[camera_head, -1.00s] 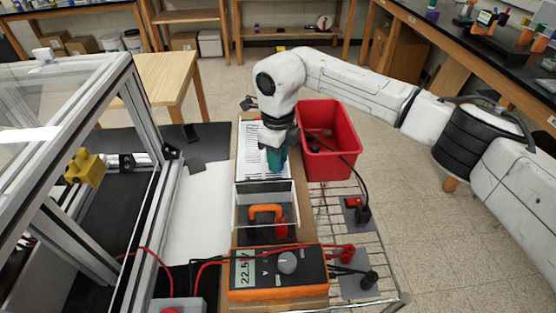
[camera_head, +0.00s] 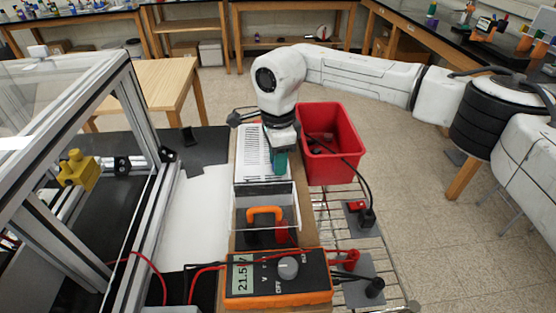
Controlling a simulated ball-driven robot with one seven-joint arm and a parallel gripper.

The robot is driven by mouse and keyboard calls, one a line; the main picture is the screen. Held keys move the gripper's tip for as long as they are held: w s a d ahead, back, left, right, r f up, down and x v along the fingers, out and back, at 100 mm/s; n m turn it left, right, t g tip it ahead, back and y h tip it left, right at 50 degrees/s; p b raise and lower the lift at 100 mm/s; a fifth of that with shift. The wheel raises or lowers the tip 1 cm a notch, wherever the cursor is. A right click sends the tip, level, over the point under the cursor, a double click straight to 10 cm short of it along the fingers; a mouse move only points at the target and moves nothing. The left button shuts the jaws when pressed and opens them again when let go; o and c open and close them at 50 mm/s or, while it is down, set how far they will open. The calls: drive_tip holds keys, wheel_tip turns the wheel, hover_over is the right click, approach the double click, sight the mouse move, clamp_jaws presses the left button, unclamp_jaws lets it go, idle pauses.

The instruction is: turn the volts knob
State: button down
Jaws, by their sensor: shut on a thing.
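My gripper (camera_head: 279,160), with teal fingers, points down at the near end of a white vented box (camera_head: 252,155), apparently the power supply. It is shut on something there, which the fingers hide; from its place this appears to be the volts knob. An orange multimeter (camera_head: 250,292) lies in the foreground with a grey dial (camera_head: 288,268). Its display (camera_head: 243,278) reads about 21.5, though the last digit is unclear.
A red bin (camera_head: 345,165) stands just right of my gripper. Red and black leads cross the wire shelf (camera_head: 345,215). A metal-framed enclosure (camera_head: 150,160) stands at left.

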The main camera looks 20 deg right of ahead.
drive_tip(key=shift+r+n, duration=0.1)
drive_tip(key=shift+n, duration=0.2)
drive_tip(key=c, duration=0.9)
unclamp_jaws()
drive_tip(key=shift+o, duration=0.2)
wheel_tip(320, 180, up, 11)
drive_tip(key=b, duration=0.1)
drive_tip(key=shift+b, duration=0.3)
